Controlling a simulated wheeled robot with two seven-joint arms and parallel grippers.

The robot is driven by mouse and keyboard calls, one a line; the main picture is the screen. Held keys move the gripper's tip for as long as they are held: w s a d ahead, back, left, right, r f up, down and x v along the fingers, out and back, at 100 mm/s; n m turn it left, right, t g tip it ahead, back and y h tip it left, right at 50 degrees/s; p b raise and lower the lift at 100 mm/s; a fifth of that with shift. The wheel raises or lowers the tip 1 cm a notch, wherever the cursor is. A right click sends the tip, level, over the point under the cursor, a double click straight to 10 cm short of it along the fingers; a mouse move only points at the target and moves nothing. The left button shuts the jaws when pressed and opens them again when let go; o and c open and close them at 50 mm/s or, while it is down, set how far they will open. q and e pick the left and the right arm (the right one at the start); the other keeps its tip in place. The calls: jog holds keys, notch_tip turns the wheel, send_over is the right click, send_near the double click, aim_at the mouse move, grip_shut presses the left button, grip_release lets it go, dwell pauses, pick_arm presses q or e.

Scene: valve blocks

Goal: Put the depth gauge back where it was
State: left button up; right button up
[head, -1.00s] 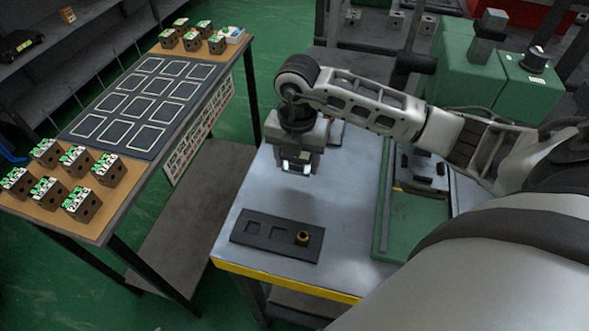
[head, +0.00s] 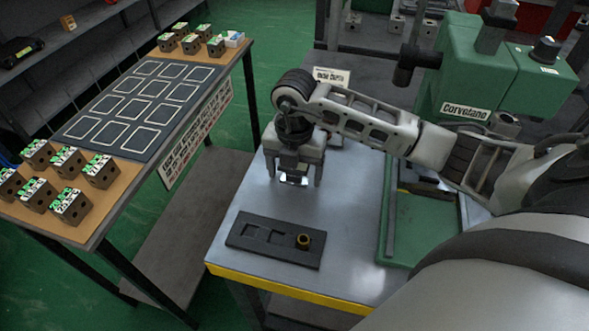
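My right gripper (head: 294,174) hangs over the grey metal bench (head: 345,228), pointing down, with its two fingers apart. A small bright and dark patch shows between the fingertips; I cannot tell whether it is a part, a reflection or the gripper itself. I cannot make out the depth gauge for certain. A dark holder (head: 243,245) with several recesses lies in front of the gripper. My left gripper is not in view.
A green machine (head: 470,66) stands at the back right, with a green base plate (head: 418,228) on the bench. On the left, a table (head: 102,222) carries valve blocks (head: 101,170) and a dark mat with white squares (head: 79,130). A gap separates table and bench.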

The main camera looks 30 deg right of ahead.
notch_tip(320, 180, up, 4)
jog(key=p, duration=0.3)
jog(key=shift+r+p, duration=0.25)
jog(key=shift+p, duration=0.1)
notch_tip(320, 180, up, 6)
jog(key=p, duration=0.3)
jog(key=shift+r+p, duration=0.1)
jog(key=shift+p, duration=0.25)
jog(key=shift+r, duration=0.85)
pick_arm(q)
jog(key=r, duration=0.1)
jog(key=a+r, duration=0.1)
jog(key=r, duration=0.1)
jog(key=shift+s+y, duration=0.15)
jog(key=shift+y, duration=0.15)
